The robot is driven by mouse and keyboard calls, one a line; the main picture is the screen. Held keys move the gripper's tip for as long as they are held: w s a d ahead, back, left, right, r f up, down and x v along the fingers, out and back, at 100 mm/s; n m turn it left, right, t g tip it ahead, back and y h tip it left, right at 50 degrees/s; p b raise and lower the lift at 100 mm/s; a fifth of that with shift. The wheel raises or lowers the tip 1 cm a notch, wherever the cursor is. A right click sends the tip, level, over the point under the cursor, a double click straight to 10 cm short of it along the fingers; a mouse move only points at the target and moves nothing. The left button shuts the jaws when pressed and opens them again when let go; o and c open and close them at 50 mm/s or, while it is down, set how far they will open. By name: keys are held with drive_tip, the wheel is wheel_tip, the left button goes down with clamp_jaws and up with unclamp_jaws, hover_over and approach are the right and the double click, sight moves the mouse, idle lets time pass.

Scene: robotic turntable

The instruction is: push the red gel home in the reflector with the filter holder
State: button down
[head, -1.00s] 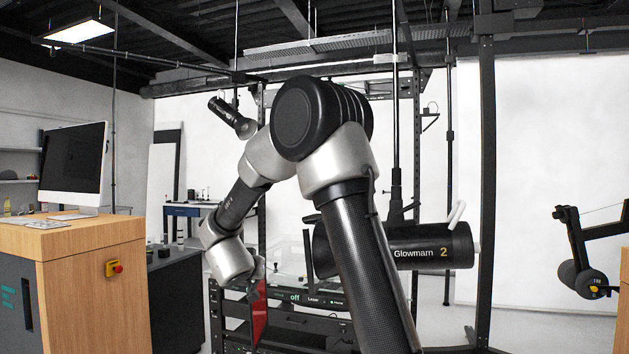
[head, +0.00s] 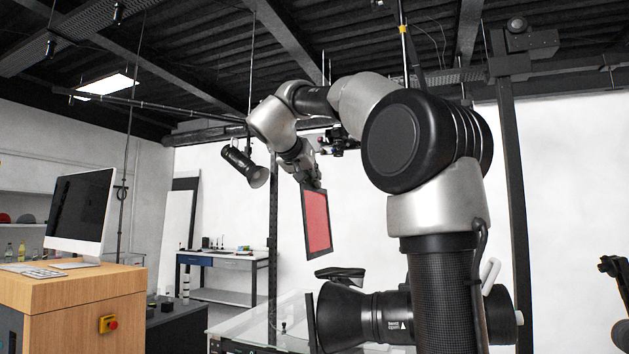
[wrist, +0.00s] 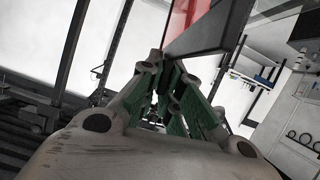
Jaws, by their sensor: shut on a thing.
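The red gel (head: 317,220) is a red sheet in a thin black frame, hanging below my gripper (head: 311,181) in the head view. My gripper is shut on it near the frame's upper end. In the wrist view the red gel (wrist: 185,22) shows at the top, beyond the green-lined fingers (wrist: 170,100). The black lamp's flared reflector (head: 340,316) is below the gel and a little to the right, apart from it. A thin dark upright plate (head: 310,322), apparently the filter holder, stands at its open left end. My arm hides part of the lamp.
A second black lamp (head: 245,166) hangs left of my gripper. A dark post (head: 273,240) stands behind and left of the gel. A glass-topped table (head: 250,325) is below. A wooden cabinet (head: 80,305) with a monitor (head: 80,212) is at the left.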

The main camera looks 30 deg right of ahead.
sight(314, 207)
drive_tip(key=shift+a, duration=0.1)
drive_tip(key=shift+s+a, duration=0.2)
drive_tip(key=shift+s+d+f, duration=0.1)
drive_tip(key=shift+f, duration=1.4)
drive_tip(key=shift+s+d+f, duration=0.1)
drive_tip(key=shift+f, duration=1.45)
